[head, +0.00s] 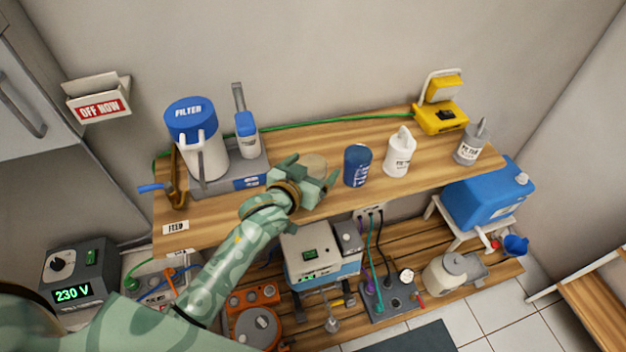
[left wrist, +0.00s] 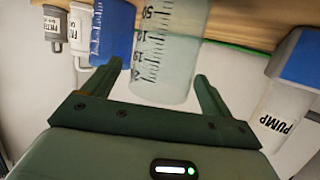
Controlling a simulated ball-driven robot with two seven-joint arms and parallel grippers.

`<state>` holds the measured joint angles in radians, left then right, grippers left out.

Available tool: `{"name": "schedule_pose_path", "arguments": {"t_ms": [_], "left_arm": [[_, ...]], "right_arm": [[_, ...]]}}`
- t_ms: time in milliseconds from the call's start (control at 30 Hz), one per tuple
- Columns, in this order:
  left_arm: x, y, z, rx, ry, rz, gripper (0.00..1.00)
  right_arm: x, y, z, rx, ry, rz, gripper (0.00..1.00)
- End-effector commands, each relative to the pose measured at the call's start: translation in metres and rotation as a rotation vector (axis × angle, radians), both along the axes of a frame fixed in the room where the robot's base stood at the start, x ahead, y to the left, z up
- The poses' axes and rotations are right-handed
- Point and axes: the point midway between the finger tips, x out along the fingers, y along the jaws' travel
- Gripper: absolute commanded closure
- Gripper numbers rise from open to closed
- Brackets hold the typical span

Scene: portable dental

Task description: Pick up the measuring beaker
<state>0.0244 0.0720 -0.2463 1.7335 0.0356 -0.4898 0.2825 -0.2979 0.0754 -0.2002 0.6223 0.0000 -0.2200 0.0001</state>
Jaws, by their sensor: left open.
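The measuring beaker is a clear, faintly tinted cylinder with printed graduation marks. It stands on the upper wooden shelf (head: 230,208), and in the head view its top (head: 314,163) shows just behind my left gripper (head: 312,184), which hides most of it. In the left wrist view the beaker (left wrist: 168,60) is between the two open fingers of my left gripper (left wrist: 160,75). A gap shows between the right finger and the beaker; I cannot tell whether either finger touches it. My right gripper is not in view.
A dark blue canister (head: 357,166) stands close right of the beaker, with a white bottle (head: 399,153) beyond. A blue-lidded FILTER jug (head: 205,150) and a pump bottle (head: 246,136) stand left. A green cable (head: 330,119) runs behind them.

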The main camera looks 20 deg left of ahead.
Motion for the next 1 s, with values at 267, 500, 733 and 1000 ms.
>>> {"name": "schedule_pose_path", "arguments": {"t_ms": [267,500,733,1000], "left_arm": [[0.022,-0.004,-0.008,-0.001,0.001,-0.001,0.15],[0.021,-0.004,-0.007,0.0,0.001,-0.001,0.45],[0.021,-0.004,-0.008,0.0,0.001,-0.001,0.63],[0.021,-0.004,0.001,0.0,0.0,0.0,0.63]], "right_arm": [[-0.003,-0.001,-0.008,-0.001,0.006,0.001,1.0],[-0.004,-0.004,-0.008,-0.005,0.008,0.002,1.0],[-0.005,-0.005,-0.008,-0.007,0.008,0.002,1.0],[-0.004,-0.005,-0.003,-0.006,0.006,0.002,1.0]]}}
